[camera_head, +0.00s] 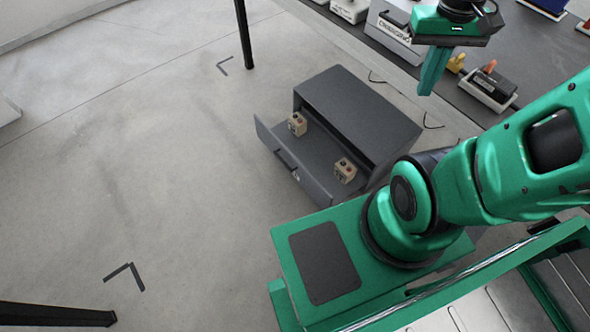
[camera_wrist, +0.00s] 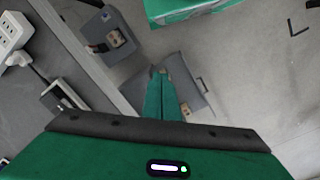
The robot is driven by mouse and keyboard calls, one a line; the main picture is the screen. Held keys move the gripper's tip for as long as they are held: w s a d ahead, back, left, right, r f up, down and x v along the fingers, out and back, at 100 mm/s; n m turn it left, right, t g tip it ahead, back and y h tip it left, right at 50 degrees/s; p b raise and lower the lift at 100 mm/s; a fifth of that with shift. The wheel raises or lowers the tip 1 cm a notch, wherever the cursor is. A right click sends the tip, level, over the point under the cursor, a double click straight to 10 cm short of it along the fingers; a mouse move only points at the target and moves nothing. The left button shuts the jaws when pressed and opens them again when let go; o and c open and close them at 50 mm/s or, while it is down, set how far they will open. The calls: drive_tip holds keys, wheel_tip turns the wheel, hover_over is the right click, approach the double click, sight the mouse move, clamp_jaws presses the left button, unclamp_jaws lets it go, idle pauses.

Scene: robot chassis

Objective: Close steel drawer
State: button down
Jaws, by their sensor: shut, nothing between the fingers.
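The steel drawer (camera_head: 320,152) is pulled out of a dark grey cabinet (camera_head: 362,112) that stands on the floor in the head view. Its front panel carries a dark handle (camera_head: 285,159) and faces lower left. Two small tan blocks lie in the drawer, one near the left end (camera_head: 297,124) and one near the right end (camera_head: 345,170). My gripper (camera_head: 427,91) is shut and empty, above and to the right of the cabinet, apart from the drawer. In the wrist view its green fingers (camera_wrist: 160,72) partly cover the grey cabinet and drawer, and the handle (camera_wrist: 202,85) shows right of them.
A dark workbench (camera_head: 540,55) with a power strip, a small device (camera_head: 490,86) and other items lies at the upper right. My green base is close below the cabinet. Open floor (camera_head: 150,150) lies left of the drawer, with a black post (camera_head: 243,35) behind.

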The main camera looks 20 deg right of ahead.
drive_tip(key=w+f+n+h, duration=0.1)
drive_tip(key=w+f+n, duration=0.2)
drive_tip(key=w, duration=0.6)
drive_tip(key=n+h, duration=0.4)
drive_tip(key=n, duration=0.6)
hover_over(301, 168)
drive_tip(key=d, duration=0.2)
wheel_tip(301, 168, down, 19)
drive_tip(key=w+a+f+n+h, duration=0.1)
drive_tip(key=a+f+n, duration=0.2)
drive_tip(key=a+f, duration=0.35)
drive_tip(key=w+a+f+n+h, duration=0.1)
drive_tip(key=a+f+n, duration=0.2)
drive_tip(key=f, duration=0.7)
drive_tip(key=s+a+f+n+t+h, duration=0.1)
drive_tip(key=s+a+f+n+t, duration=0.2)
drive_tip(key=f, duration=0.7)
drive_tip(key=s+a+f+n, duration=0.3)
drive_tip(key=s+f+n, duration=0.1)
drive_tip(key=f, duration=0.6)
drive_tip(key=shift+w+d+r+x, duration=0.2)
drive_tip(key=shift+d+r+x, duration=0.1)
drive_tip(key=shift+x, duration=1.9)
drive_tip(key=shift+w+d+r+x, duration=0.15)
drive_tip(key=shift+d+r+x, duration=0.15)
drive_tip(key=shift+x, duration=1.9)
drive_tip(key=shift+w+d+r+x, duration=0.25)
drive_tip(key=shift+r+x, duration=0.1)
drive_tip(key=shift+x, duration=1.85)
